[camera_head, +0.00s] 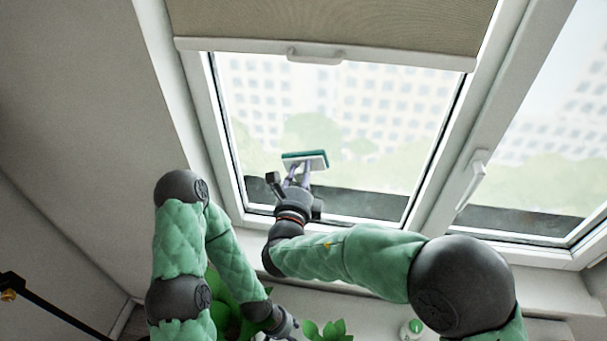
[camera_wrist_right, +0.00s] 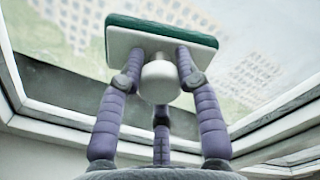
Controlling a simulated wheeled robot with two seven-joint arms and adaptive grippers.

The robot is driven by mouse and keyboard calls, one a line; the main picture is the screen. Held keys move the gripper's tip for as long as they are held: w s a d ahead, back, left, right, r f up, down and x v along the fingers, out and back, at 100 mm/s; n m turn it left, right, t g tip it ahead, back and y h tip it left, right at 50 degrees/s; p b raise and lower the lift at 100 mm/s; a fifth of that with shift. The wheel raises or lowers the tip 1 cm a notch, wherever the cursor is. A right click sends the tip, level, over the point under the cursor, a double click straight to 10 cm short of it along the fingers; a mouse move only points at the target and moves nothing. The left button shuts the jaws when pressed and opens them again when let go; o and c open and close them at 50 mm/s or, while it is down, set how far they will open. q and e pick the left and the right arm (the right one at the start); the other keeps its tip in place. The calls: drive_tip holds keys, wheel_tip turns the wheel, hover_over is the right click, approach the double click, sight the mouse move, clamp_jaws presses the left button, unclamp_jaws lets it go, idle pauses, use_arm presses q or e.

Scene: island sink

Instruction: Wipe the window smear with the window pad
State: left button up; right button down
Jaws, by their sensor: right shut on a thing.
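The window pad (camera_head: 306,161) is a white plate with a green face, held up in front of the left window pane (camera_head: 370,115). In the right wrist view the pad (camera_wrist_right: 160,40) has a round white knob (camera_wrist_right: 160,82) facing me. My right gripper (camera_head: 297,178) has its purple fingers closed around that knob. The green face is toward the glass; I cannot tell whether it touches. A pale whitish haze lies over the pane, and I cannot pick out the smear's edges. My left gripper (camera_head: 284,326) is low at the bottom, and its fingers are unclear.
A beige blind (camera_head: 330,20) with a white bottom bar covers the pane's top. The white frame has a handle (camera_head: 473,178) on the post to the right. A green plant (camera_head: 328,330) and a small green-and-white item (camera_head: 411,329) are at the bottom.

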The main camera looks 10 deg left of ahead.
use_arm(q)
drive_tip(key=shift+w+r, duration=0.15)
use_arm(e)
drive_tip(key=shift+s, duration=0.65)
use_arm(q)
drive_tip(key=shift+r, duration=0.15)
use_arm(e)
drive_tip(key=shift+s, duration=0.9)
use_arm(q)
drive_tip(key=shift+r+p, duration=0.2)
drive_tip(key=shift+p, duration=0.25)
use_arm(e)
drive_tip(key=shift+s+f, duration=0.1)
drive_tip(key=shift+s, duration=1.15)
use_arm(q)
drive_tip(key=shift+r+p, duration=0.45)
use_arm(e)
drive_tip(key=s, duration=0.3)
